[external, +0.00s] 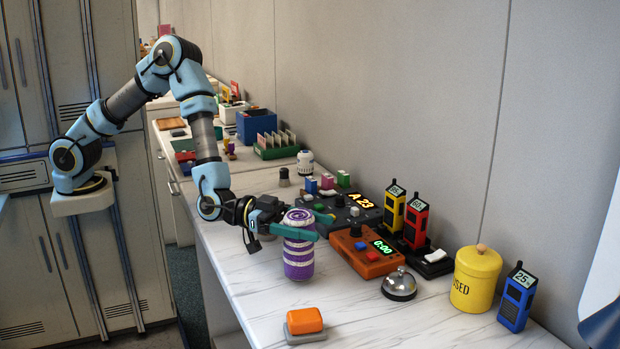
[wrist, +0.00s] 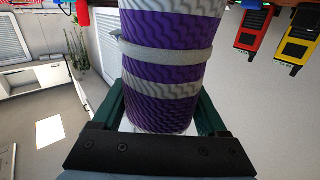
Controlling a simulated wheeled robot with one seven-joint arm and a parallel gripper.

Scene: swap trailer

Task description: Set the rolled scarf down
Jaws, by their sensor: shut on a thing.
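The rolled scarf (external: 299,262) is an upright purple roll with white-grey bands. In the external view it is at the near part of the white marble counter (external: 350,318). My gripper (external: 297,232) is shut around the upper part of the scarf, with a green finger along its side. The wrist view shows the scarf (wrist: 160,90) filling the middle, between the two dark green fingers, with a grey strap around it. The scarf's lower end is at or just above the counter; I cannot tell whether it touches.
An orange timer box (external: 365,253) and a silver bell (external: 399,285) stand right of the scarf. An orange block on a grey base (external: 305,321) lies in front. A yellow canister (external: 475,282) and a blue radio (external: 517,298) stand farther right. Bare counter lies left of the block.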

